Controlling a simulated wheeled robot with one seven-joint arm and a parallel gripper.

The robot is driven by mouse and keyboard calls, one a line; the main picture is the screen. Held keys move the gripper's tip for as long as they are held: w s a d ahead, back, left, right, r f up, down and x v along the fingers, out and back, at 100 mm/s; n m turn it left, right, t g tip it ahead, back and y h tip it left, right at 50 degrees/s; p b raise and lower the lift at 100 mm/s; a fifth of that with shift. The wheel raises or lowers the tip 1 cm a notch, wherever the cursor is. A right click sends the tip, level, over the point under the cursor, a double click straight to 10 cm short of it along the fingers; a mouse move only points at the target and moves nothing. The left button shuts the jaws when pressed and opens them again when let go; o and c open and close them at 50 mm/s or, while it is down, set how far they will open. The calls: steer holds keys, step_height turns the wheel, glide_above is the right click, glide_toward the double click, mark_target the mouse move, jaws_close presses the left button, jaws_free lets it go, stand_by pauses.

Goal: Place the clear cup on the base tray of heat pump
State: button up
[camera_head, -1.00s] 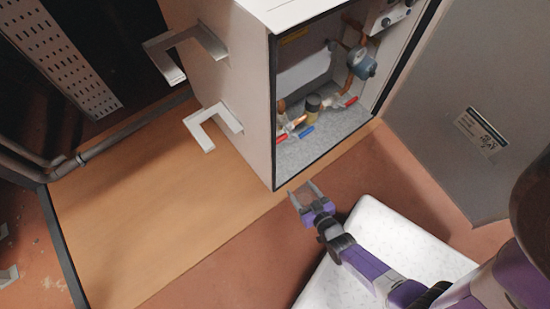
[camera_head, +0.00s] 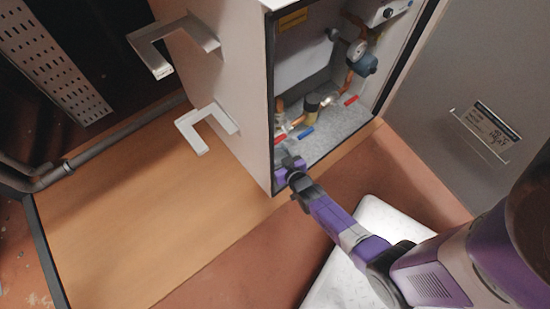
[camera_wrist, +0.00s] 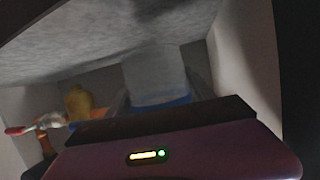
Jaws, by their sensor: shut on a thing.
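The heat pump is an open cabinet (camera_head: 232,92) in the head view, with a speckled grey base tray (camera_head: 347,128) as its floor. My gripper (camera_head: 288,160) reaches in at the tray's front left corner. In the wrist view, a pale see-through cup (camera_wrist: 155,72) stands between my gripper's fingers (camera_wrist: 160,92), which are shut on it. The grey surface of the tray (camera_wrist: 80,50) fills the top of that view. I cannot tell whether the cup touches the tray. In the head view the cup is too small to make out.
Pipes with red and blue valve handles (camera_head: 306,132) and a brass-coloured fitting (camera_head: 314,101) stand behind the gripper; the fitting also shows in the wrist view (camera_wrist: 78,103). The right part of the tray is clear. A grey panel (camera_head: 450,120) stands at right.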

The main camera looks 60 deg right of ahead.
mark_target(276, 157)
steer(key=shift+w+d, duration=0.1)
steer(key=shift+w, duration=0.1)
step_height(276, 157, down, 4)
steer(key=b, duration=0.3)
steer(key=shift+r, duration=0.25)
steer(key=o, duration=1.3)
